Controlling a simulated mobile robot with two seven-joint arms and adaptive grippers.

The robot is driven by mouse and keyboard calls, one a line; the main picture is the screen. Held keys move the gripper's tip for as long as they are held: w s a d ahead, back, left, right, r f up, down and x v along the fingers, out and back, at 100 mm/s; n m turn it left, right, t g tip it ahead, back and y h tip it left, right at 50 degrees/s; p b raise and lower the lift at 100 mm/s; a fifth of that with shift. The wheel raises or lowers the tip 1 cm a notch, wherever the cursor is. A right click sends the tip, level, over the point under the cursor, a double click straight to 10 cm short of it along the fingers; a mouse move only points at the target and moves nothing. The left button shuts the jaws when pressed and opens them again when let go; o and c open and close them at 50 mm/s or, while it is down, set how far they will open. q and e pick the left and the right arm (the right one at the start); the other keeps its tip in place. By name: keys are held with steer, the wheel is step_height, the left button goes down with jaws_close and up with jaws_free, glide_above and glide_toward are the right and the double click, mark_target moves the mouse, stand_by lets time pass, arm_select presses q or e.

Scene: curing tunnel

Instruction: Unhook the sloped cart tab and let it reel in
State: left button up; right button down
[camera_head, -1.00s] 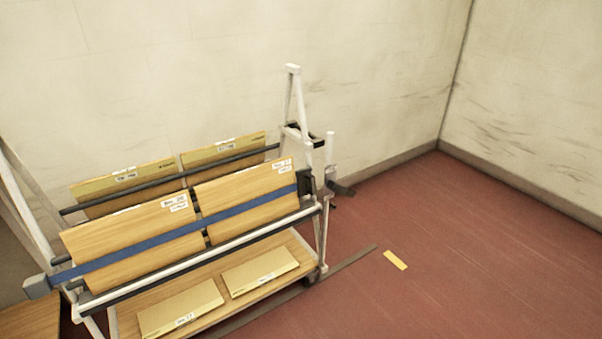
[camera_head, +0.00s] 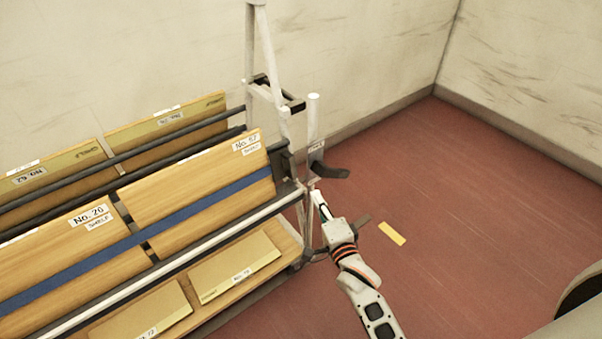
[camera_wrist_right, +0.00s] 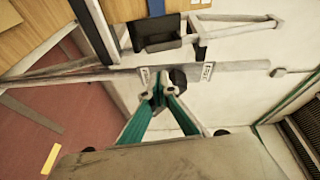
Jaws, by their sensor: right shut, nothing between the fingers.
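The sloped cart (camera_head: 190,262) holds wooden boards on its slanted side. A blue strap (camera_head: 212,205) runs across the boards to a dark block (camera_head: 281,160) at the cart's right end; I cannot tell the tab's exact shape or its hook there. My right gripper (camera_head: 319,196) is at the cart's right end, right of and below that block, apart from the strap. In the right wrist view its green-sided fingers (camera_wrist_right: 160,92) are closed and empty, near a dark knob (camera_wrist_right: 178,78) on a pale bar with labels. The left gripper is out of view.
A white upright post (camera_head: 313,115) with a dark lever (camera_head: 330,171) stands just above my right gripper. A white A-shaped frame rises behind it. Red floor (camera_head: 470,200) with a yellow mark (camera_head: 392,233) is open to the right. Pale walls close the back.

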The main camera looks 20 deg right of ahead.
steer(key=w+m, duration=0.1)
steer(key=w, duration=0.2)
steer(key=b, duration=0.3)
glide_toward(285, 167)
steer(key=w+d+r, duration=0.2)
steer(key=w+d, duration=0.2)
steer(key=w, duration=0.1)
steer(key=shift+s+d, duration=0.1)
